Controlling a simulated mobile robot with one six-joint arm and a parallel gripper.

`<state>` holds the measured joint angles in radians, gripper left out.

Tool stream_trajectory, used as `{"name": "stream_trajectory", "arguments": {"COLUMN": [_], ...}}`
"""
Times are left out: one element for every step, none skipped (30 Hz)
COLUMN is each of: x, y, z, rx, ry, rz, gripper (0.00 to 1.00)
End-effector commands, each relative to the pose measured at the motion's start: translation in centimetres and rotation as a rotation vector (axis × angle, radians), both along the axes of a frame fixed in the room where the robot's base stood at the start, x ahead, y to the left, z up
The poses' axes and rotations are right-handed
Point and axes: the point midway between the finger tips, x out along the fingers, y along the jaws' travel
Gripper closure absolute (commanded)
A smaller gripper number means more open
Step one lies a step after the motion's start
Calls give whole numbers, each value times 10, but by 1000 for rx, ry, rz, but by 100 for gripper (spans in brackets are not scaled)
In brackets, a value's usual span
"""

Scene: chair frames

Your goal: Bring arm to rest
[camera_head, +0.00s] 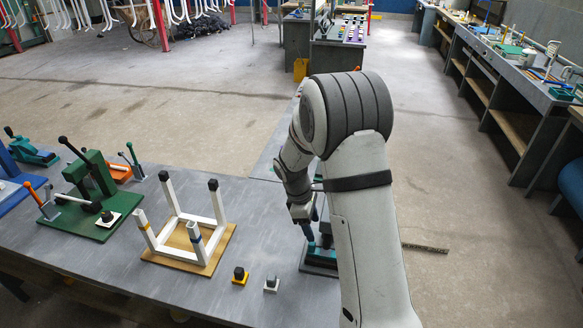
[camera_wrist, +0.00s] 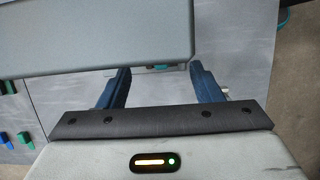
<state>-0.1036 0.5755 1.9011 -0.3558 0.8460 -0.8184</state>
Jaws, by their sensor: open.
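My gripper (camera_head: 309,230) hangs at the right part of the grey table, partly hidden by my arm. In the wrist view its two blue fingers are apart with nothing held between them (camera_wrist: 160,70). A dark and teal fixture (camera_head: 320,257) stands just below or beside it; contact cannot be told. A white chair frame (camera_head: 178,215) stands legs up on a wooden board (camera_head: 216,248), left of my gripper. Its two far legs have black tops; its two near legs have pale tops, with orange and blue bands.
A green press fixture (camera_head: 92,185) and other fixtures stand on the table's left. Black caps sit on a yellow block (camera_head: 239,277) and a white block (camera_head: 271,284) at the front. The table (camera_head: 260,235) is bare between frame and gripper. Benches (camera_head: 510,70) line the right wall.

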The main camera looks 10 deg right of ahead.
Motion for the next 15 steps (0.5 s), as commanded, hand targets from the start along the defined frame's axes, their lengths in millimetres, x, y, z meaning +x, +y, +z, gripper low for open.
{"name": "stream_trajectory", "arguments": {"x": [0,0,0,0,0,-1,-1,-2,-3,-4,-6,-10,-13,-17,-24], "y": [0,0,1,1,2,3,5,6,9,11,12,14,16,17,18], "z": [0,1,2,4,7,12,17,23,32,39,47,58,66,74,85], "rx": [0,0,2,3,6,10,15,21,30,39,46,58,67,77,89], "ry": [0,-2,-7,-12,-20,-35,-48,-64,-89,-108,-126,-152,-170,-189,-210], "rz": [-1,-3,-8,-16,-26,-46,-67,-88,-124,-153,-181,-222,-254,-285,-326], "gripper": [41,41,41,41,41,41,41,41,41,41,41,41,41,41,41]}}
